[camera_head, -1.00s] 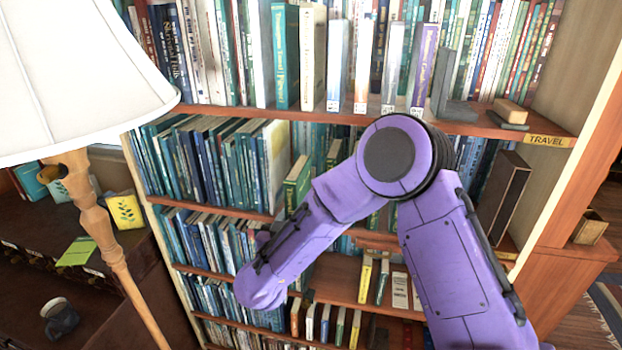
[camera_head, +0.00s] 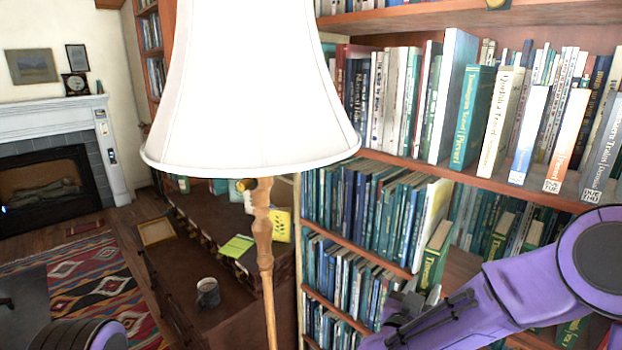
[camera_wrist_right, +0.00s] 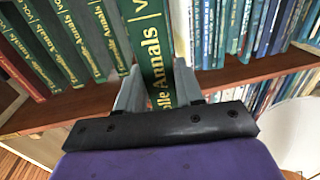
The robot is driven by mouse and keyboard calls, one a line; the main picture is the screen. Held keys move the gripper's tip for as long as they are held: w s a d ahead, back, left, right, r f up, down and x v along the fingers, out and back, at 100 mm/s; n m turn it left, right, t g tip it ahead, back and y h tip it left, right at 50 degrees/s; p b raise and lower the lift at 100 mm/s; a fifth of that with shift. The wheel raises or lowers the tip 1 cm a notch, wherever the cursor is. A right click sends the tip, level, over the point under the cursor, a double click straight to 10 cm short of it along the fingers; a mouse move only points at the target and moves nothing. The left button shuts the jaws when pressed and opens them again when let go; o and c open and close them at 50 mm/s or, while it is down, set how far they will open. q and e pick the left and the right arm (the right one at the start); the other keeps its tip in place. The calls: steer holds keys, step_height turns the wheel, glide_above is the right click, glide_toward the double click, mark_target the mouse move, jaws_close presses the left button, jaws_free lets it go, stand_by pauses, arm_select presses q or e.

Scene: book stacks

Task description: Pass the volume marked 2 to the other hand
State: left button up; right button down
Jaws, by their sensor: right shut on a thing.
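In the right wrist view, my right gripper (camera_wrist_right: 158,88) is shut on a green book (camera_wrist_right: 148,35) with gold lettering ending in "Annals" on its spine. The volume number on this book cannot be read. Similar green volumes (camera_wrist_right: 62,35) stand to its left. In the head view, my right gripper (camera_head: 404,306) is small and dark at the shelf front, just below and left of a green book (camera_head: 436,256) at a row's end. I cannot tell whether that is the held one. My left gripper is out of view.
A white lampshade (camera_head: 250,90) on a wooden lamp post (camera_head: 262,235) stands left of the bookcase. Upper shelf books (camera_head: 470,115) are close above the right arm. A dark table with a mug (camera_head: 208,292) and a yellow box (camera_head: 281,224) lies behind the lamp.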

steer(key=s+a+f+n+t+y+b, duration=0.1)
steer(key=s+a+f+n+y+b, duration=0.1)
steer(key=f+y+b, duration=0.2)
steer(key=s+a+f+n+t+y+b, duration=0.2)
steer(key=f+n+y+b, duration=0.1)
steer(key=f, duration=0.7)
steer(key=s+a+f+n+t+y+b, duration=0.1)
steer(key=s+a+f+n+y+b, duration=0.1)
steer(key=f+y+b, duration=0.3)
step_height(320, 180, down, 3)
steer(key=shift+a+f+n+t+b, duration=0.1)
steer(key=shift+a+n+t+b, duration=0.2)
steer(key=shift+a+n+b, duration=0.35)
